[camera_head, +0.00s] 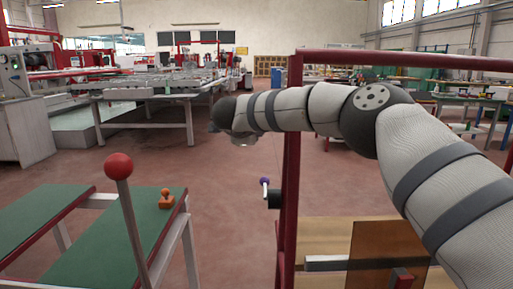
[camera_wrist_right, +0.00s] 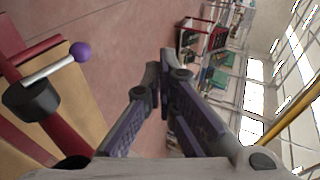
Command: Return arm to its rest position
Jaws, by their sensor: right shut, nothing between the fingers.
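My right arm (camera_head: 283,108) comes in from the right, stretched across the view above the floor, in front of the red frame post. Its dark right gripper (camera_head: 217,118) is at the far left end of the arm, small and partly hidden by the wrist. In the right wrist view, the gripper's two fingers (camera_wrist_right: 162,72) come together at the tips, with nothing visible between them. My left gripper is not in view.
A red frame post (camera_head: 290,170) carries a lever with a purple knob (camera_head: 265,181), also seen in the wrist view (camera_wrist_right: 80,52). A green-topped table (camera_head: 115,232) with an orange stamp-like object (camera_head: 166,200) and a red-ball lever (camera_head: 118,167) stand left. Red floor lies open between.

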